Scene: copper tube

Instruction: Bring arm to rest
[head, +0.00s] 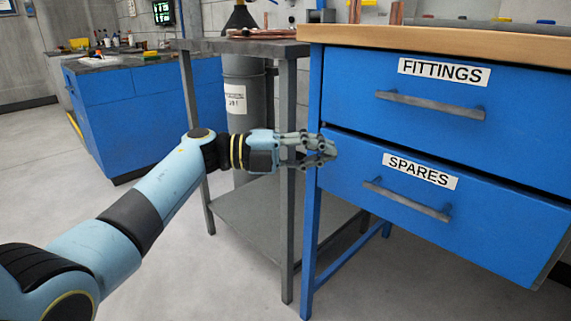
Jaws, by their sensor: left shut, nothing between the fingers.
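My left arm (133,213) comes in from the lower left and reaches toward the middle of the head view. Its gripper (332,151) is shut and empty, with the fingertips pointing right. In the picture the fingertips overlap the left edge of the blue drawer cabinet, just left of the SPARES drawer (345,186). I cannot tell whether they touch it. My right gripper is not in view.
The FITTINGS drawer (360,85) sits above the SPARES drawer under a wooden worktop (440,42). A grey metal table (240,47) with copper pieces stands beside it. A blue cabinet (130,115) stands at the back left. Floor (190,270) is clear below the arm.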

